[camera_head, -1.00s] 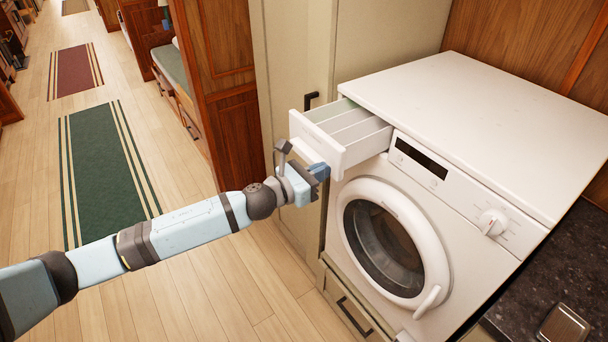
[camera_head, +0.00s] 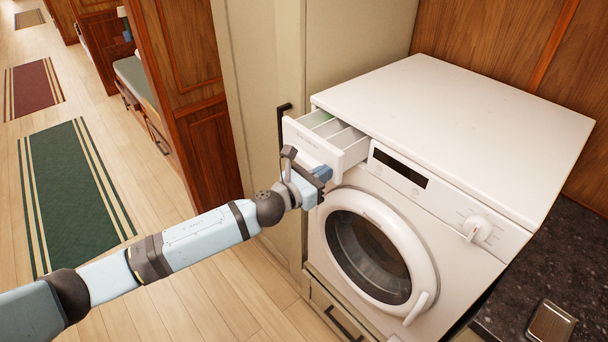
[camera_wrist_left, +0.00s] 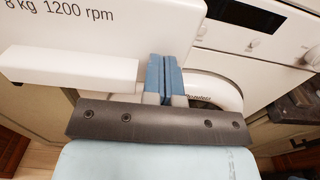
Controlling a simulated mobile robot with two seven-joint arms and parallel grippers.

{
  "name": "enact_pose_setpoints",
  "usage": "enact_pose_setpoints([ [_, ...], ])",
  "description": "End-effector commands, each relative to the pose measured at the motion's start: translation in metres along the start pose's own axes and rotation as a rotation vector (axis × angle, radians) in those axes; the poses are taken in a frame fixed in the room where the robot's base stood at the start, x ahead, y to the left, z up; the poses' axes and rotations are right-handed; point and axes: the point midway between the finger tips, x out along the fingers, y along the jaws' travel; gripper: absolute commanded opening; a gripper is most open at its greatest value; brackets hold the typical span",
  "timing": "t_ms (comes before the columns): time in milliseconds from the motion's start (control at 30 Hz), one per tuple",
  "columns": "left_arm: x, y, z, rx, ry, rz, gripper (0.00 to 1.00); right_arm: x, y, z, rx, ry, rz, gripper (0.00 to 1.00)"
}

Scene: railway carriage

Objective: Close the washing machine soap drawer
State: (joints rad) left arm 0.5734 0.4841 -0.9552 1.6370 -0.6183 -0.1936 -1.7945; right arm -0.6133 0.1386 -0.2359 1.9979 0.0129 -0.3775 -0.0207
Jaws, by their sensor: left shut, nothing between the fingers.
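The white washing machine (camera_head: 450,140) stands at the right in the head view, its round door closed. Its soap drawer (camera_head: 312,148) sticks out partway at the top left, with open compartments inside. In the left wrist view the drawer front (camera_wrist_left: 90,30) fills the upper left, with printed text and a white handle ledge (camera_wrist_left: 70,68). My left gripper (camera_head: 322,173) is shut and empty, at the lower right part of the drawer front; its blue fingers (camera_wrist_left: 163,75) overlap the front's lower edge in the wrist view. I cannot tell whether they touch it. My right gripper is out of view.
A tall cream cabinet (camera_head: 265,60) with a dark handle stands left of the machine. A dark counter (camera_head: 550,270) with a metal object (camera_head: 551,322) lies at the right. The wooden floor (camera_head: 190,285) at the left is open, with rugs.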

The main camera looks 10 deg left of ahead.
Motion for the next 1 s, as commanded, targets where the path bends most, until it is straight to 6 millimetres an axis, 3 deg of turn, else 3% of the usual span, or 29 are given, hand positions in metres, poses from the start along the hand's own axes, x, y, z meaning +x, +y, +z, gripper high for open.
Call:
enact_pose_setpoints([
  [300,0.075,-0.003,-0.001,0.000,-0.001,0.000,0.00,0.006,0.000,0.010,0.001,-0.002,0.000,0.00],
  [500,0.100,-0.003,-0.002,0.000,0.000,0.000,0.00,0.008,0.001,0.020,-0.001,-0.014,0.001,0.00],
  [1000,0.092,0.010,-0.002,0.000,0.002,0.000,0.00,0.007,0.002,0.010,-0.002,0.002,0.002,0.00],
])
